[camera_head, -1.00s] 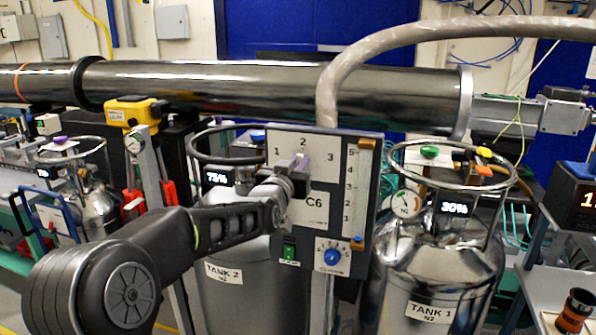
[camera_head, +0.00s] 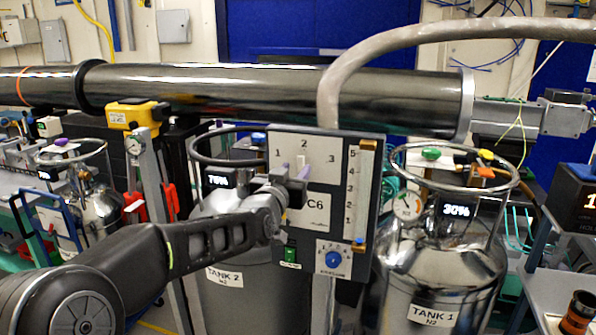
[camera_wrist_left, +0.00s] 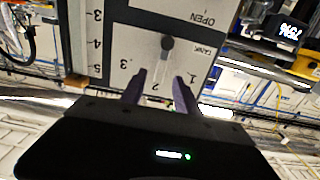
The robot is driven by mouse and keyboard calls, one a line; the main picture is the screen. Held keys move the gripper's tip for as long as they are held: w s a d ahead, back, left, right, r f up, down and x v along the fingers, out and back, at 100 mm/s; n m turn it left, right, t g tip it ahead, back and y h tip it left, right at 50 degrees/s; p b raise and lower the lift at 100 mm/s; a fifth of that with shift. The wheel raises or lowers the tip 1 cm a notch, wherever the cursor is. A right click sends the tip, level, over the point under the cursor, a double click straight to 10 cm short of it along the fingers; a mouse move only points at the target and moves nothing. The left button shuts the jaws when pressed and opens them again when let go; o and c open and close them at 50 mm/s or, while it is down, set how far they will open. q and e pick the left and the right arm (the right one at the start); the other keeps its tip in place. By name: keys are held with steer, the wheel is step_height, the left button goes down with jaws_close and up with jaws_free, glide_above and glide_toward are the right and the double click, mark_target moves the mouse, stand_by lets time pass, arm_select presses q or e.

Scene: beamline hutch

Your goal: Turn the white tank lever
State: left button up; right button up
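The white tank lever (camera_head: 301,160) is on the grey-white panel marked C6 (camera_head: 318,200), and its tip points up at the 2 on a 1-2-3 scale. In the left wrist view the panel appears upside down, with the pale lever (camera_wrist_left: 162,72) running from a dark round pivot (camera_wrist_left: 167,43) toward the 2. My left gripper (camera_head: 293,176) is in front of the panel at the lever. In the wrist view its two purple fingers (camera_wrist_left: 160,78) are apart, one on each side of the lever. Contact cannot be told. My right gripper is not in view.
A blue knob (camera_head: 333,259) and a green switch (camera_head: 290,254) sit low on the panel, with a vertical scale at its right. Tank 2 (camera_head: 230,300) stands behind and Tank 1 (camera_head: 440,270) to the right. A thick hose (camera_head: 400,42) arches above.

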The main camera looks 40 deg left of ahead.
arm_select(q)
steer(key=v, duration=0.4)
steer(key=shift+b, duration=0.3)
steer(key=w+d+f+g+h, duration=0.2)
steer(key=d+f, duration=0.4)
steer(key=f, duration=0.5)
steer(key=w+d+f+g+h, duration=0.1)
steer(key=d+f+g+h, duration=0.1)
steer(key=d+f, duration=0.6)
steer(key=s+d+f+g+h, duration=0.15)
steer(key=d+f, duration=0.25)
steer(key=f, duration=0.6)
steer(key=s+d+f+g+h, duration=0.1)
steer(key=s+d+f+g, duration=0.2)
steer(key=f, duration=0.7)
steer(key=s+d+f+g+h, duration=0.1)
steer(key=s+d+f+g, duration=0.1)
steer(key=s+d+f, duration=0.4)
steer(key=s+d+f+m+g+h, duration=0.1)
steer(key=s+d+f+g, duration=0.2)
steer(key=s, duration=0.9)
steer(key=s+d+f+m+g+h, duration=0.1)
steer(key=s+d+f+g, duration=0.2)
steer(key=s+d+f, duration=0.5)
steer(key=s+x, duration=0.1)
steer(key=x, duration=0.3)
steer(key=shift+f, duration=0.2)
